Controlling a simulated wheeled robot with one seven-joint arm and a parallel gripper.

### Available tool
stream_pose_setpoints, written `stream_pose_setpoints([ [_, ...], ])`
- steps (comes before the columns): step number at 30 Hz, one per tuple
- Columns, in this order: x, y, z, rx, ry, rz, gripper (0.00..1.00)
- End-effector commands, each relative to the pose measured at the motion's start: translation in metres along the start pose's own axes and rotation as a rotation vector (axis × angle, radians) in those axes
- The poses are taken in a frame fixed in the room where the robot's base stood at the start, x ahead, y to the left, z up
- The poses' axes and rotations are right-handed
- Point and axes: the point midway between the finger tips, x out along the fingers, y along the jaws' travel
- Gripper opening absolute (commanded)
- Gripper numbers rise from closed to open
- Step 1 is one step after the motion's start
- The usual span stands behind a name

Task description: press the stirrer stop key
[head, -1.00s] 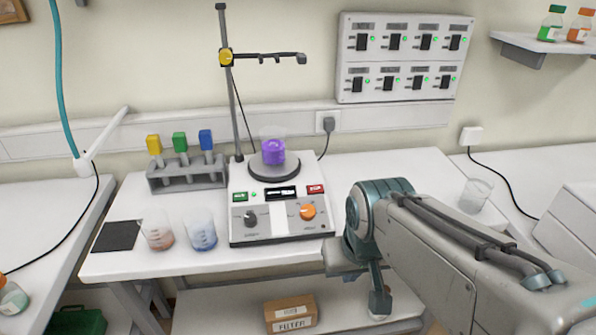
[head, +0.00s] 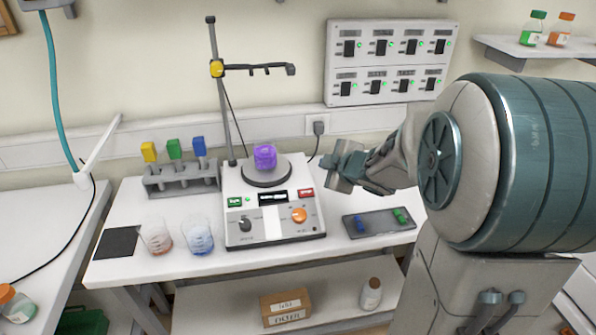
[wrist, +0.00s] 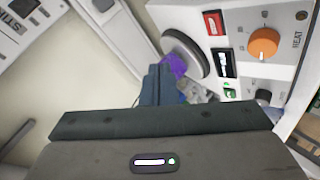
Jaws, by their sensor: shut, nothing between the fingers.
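The white hotplate stirrer (head: 272,222) stands on the bench. Its red key (head: 306,193) is at the right of the panel and its green key (head: 235,202) at the left, with a dark display between. In the wrist view the red key (wrist: 214,22) and green key (wrist: 230,92) also show. A beaker of purple liquid (head: 265,156) sits on the round plate. My gripper (head: 337,166) is shut and empty, above and to the right of the red key, apart from it. In the wrist view its dark fingers (wrist: 158,82) partly cover the purple beaker.
An orange knob (head: 299,215) is below the red key. A clamp stand (head: 220,100) rises behind the plate. A grey tray (head: 379,223) with blue and green pieces lies right of the stirrer. Two beakers and a rack (head: 182,179) stand left.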

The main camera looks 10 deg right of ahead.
Motion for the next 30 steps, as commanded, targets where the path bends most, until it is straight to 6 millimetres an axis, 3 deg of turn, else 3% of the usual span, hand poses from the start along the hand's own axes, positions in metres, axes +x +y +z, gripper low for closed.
stream_pose_setpoints([
  [9,0.009,-0.018,-0.021,-0.156,0.239,-0.106,0.00],
  [23,0.011,-0.021,-0.021,-0.160,0.248,-0.109,0.00],
  [30,0.024,-0.031,-0.013,-0.159,0.248,-0.110,0.00],
])
